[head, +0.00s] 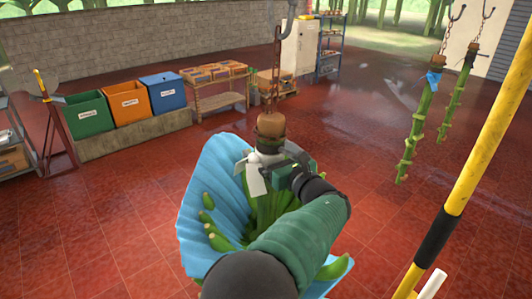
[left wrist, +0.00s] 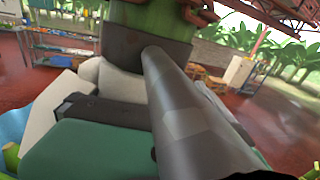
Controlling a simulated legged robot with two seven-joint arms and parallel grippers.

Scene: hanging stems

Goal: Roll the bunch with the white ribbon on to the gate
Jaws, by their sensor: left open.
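The bunch with the white ribbon (head: 255,181) hangs at the middle of the head view from a brown stalk end (head: 270,126) on a chain. A blue cover (head: 212,190) lies open around its green bananas (head: 217,238). My left gripper (head: 284,172) is open, close up against the stalk beside the white ribbon. In the left wrist view the green stalk (left wrist: 150,18) and the white ribbon (left wrist: 118,82) fill the near part. My own arm hides much of the bunch. I cannot tell whether the fingers touch the stalk. My right gripper is not in view.
A yellow bar (head: 487,135) with a black sleeve slants up at the right. Two bare green stems (head: 415,135) hang behind it, the nearer with a blue ribbon (head: 433,80). Green, orange and blue bins (head: 128,105) stand far left. Open red floor (head: 130,215) lies left.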

